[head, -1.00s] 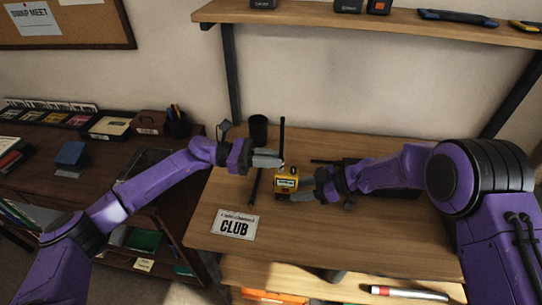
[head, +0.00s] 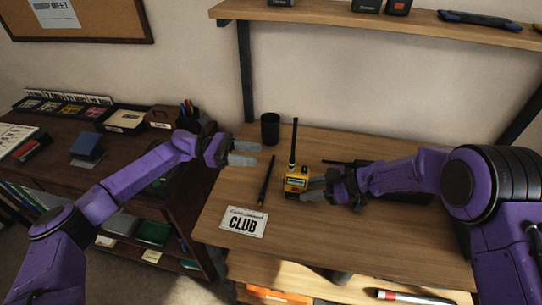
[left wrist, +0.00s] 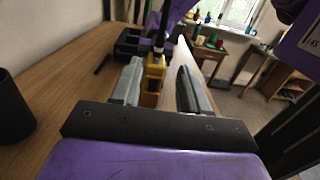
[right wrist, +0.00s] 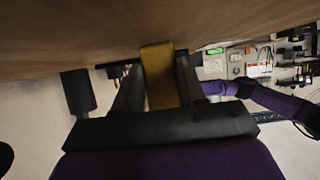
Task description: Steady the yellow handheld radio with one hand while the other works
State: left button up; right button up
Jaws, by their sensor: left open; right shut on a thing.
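The yellow handheld radio (head: 297,179) stands upright on the wooden bench, its black antenna pointing up. My right gripper (head: 310,191) is shut on the radio's lower body from the right; the right wrist view shows the yellow body (right wrist: 159,78) between its fingers. My left gripper (head: 245,153) is open and empty, to the left of the radio and apart from it. In the left wrist view the radio (left wrist: 153,75) shows beyond the open fingers (left wrist: 160,85). The knobs on top are too small to make out.
A black cup (head: 270,129) stands at the bench's back left. A dark box sits behind my right arm. A shelf (head: 380,20) hangs above.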

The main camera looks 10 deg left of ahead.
pick_arm(q)
jog(key=a, duration=0.2)
jog(key=shift+a, duration=0.4)
dwell(0.6)
pick_arm(e)
jog(key=o, duration=0.9)
jog(key=v, duration=1.2)
pick_arm(q)
jog(key=shift+f, duration=0.15)
pick_arm(e)
jog(key=shift+f, duration=0.1)
